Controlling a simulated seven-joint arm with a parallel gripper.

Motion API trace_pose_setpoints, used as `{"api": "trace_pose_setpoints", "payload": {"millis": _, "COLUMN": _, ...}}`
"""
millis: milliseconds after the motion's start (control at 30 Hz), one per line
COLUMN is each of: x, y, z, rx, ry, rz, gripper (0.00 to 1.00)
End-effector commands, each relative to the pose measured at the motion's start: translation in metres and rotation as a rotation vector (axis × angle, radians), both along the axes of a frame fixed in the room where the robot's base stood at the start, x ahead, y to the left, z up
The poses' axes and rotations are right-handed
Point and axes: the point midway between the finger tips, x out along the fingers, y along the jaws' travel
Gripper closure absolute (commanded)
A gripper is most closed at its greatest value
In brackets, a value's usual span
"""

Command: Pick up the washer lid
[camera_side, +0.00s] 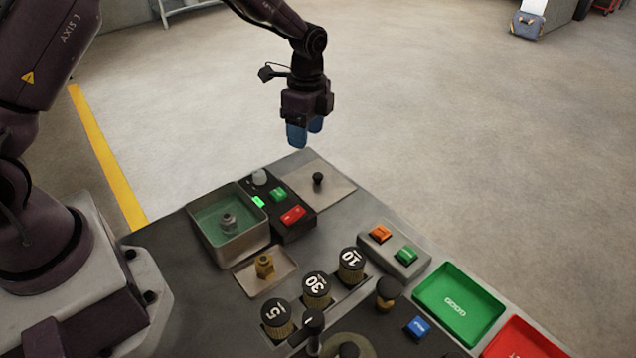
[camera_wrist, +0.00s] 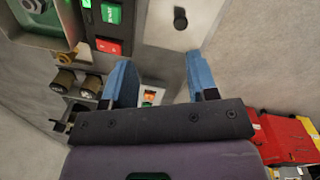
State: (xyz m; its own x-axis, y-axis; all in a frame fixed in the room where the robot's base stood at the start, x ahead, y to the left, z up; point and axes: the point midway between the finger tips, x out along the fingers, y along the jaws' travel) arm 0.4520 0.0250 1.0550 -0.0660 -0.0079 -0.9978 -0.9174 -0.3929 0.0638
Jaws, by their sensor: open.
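The washer lid (camera_side: 335,192), a flat grey plate with a black knob in its middle, lies at the far corner of the table, right of the control box. In the wrist view the lid (camera_wrist: 200,32) shows at the top, with its knob above and between my fingers. My gripper (camera_side: 306,132) is open and empty, its blue fingers pointing down, in the air above the lid and apart from it. In the wrist view both fingers of the gripper (camera_wrist: 161,60) are spread. The washer basin (camera_side: 247,243) stands open at the left, with greenish liquid and a metal part inside.
A black control box (camera_side: 294,228) with green and red buttons stands between basin and lid. A small tray (camera_side: 284,282) holds a brass part. Several numbered knurled weights (camera_side: 352,267), a two-button box (camera_side: 395,250), a green tray (camera_side: 482,325) and a red tray (camera_side: 520,345) are nearer.

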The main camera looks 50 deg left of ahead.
Motion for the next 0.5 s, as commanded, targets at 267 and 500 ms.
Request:
{"api": "trace_pose_setpoints", "payload": {"millis": 267, "x": 0.027, "y": 0.002, "z": 0.01, "rx": -0.004, "ry": -0.068, "rz": -0.361, "gripper": 0.47}}
{"api": "trace_pose_setpoints", "payload": {"millis": 500, "x": 0.025, "y": 0.002, "z": -0.017, "rx": -0.006, "ry": -0.062, "rz": -0.408, "gripper": 0.47}}
